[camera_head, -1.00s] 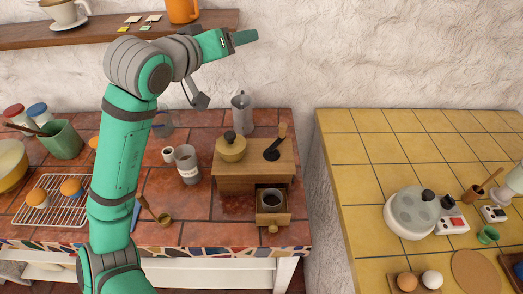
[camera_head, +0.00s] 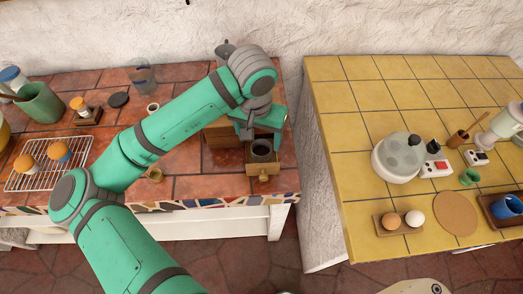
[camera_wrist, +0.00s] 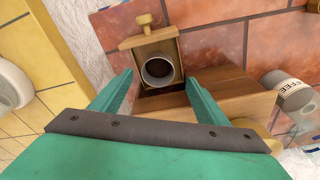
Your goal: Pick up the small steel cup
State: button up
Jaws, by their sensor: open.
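The small steel cup (camera_head: 261,152) stands in the pulled-out drawer (camera_head: 262,170) of the wooden coffee grinder. In the wrist view the cup (camera_wrist: 148,76) shows its round grey rim and a dark inside, with the drawer (camera_wrist: 133,44) around it. My gripper (camera_wrist: 159,82) is open and empty, with one finger on each side of the cup in the picture. It is over the grinder, above the drawer; I cannot tell how far the fingertips are from the cup. In the head view my arm hides most of the grinder.
A coffee tin (camera_wrist: 292,98) stands on the red tiles beside the grinder. A wire rack (camera_head: 45,172) with orange-topped items and a green pot (camera_head: 41,102) are at the left. The yellow-tiled counter (camera_head: 345,105) stands across a gap at the right.

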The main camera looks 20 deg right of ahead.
aim_at(262, 154)
jog(key=shift+w+d+f, duration=0.1)
jog(key=shift+d+f, duration=0.05)
jog(key=shift+f, duration=1.25)
jog(key=shift+d+f, duration=0.15)
jog(key=shift+f, duration=1.25)
jog(key=c, duration=1.2)
